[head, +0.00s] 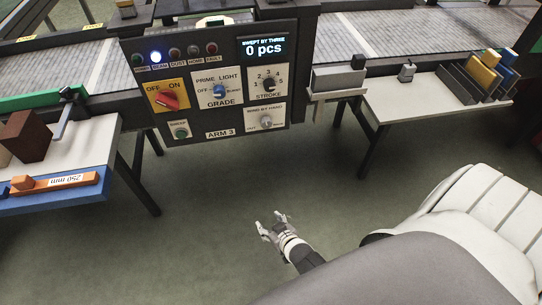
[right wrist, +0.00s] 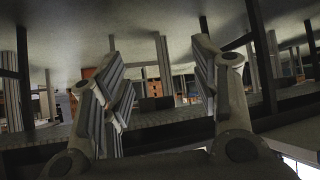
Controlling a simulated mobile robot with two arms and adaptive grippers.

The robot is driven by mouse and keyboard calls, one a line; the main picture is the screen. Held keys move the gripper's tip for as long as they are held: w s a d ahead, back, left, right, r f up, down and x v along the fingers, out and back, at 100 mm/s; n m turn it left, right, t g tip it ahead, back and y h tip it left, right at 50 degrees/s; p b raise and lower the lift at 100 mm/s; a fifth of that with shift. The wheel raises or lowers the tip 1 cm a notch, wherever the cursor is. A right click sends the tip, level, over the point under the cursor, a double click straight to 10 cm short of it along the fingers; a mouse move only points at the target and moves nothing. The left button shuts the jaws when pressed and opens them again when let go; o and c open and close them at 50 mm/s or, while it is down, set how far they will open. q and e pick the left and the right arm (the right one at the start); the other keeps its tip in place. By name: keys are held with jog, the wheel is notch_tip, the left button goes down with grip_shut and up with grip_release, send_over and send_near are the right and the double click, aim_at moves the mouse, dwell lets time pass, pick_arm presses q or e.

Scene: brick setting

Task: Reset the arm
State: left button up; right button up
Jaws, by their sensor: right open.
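The control panel marked ARM 3 (head: 245,131) hangs on the front of the conveyor. Its red OFF/ON switch (head: 168,100) sits on a yellow plate at the left. The GRADE knob (head: 218,92), STROKE knob (head: 268,85), hand-winding knob (head: 266,122) and a small green button (head: 181,133) share the panel. The display (head: 263,49) reads "SWEPT BY THREE 0 pcs". In the lamp row, one lamp (head: 155,57) glows bluish white. My right gripper (head: 268,222) is open and empty, below and apart from the panel; its spread fingers show in the right wrist view (right wrist: 160,90). My left gripper is out of view.
A left table (head: 78,147) holds a brown brick (head: 27,135) and an orange 250 mm gauge (head: 60,185). A right table (head: 412,111) holds a grey weight (head: 407,71) and a dark rack with coloured blocks (head: 480,75). Open green floor lies below the panel.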

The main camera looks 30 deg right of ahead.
dwell(0.5)
jog(key=s+f+n+g, duration=0.1)
jog(key=s+f+g, duration=0.2)
jog(key=s, duration=0.8)
jog(key=s+f+n+g, duration=0.1)
jog(key=s+f+g, duration=0.2)
jog(key=s+f, duration=0.5)
jog(key=s+f+g, duration=0.3)
jog(key=s+f, duration=0.2)
jog(key=s, duration=0.9)
jog(key=shift+s+a+f+n+y, duration=0.25)
jog(key=shift+a+f+n+y, duration=0.05)
jog(key=shift+a+f+n, duration=0.1)
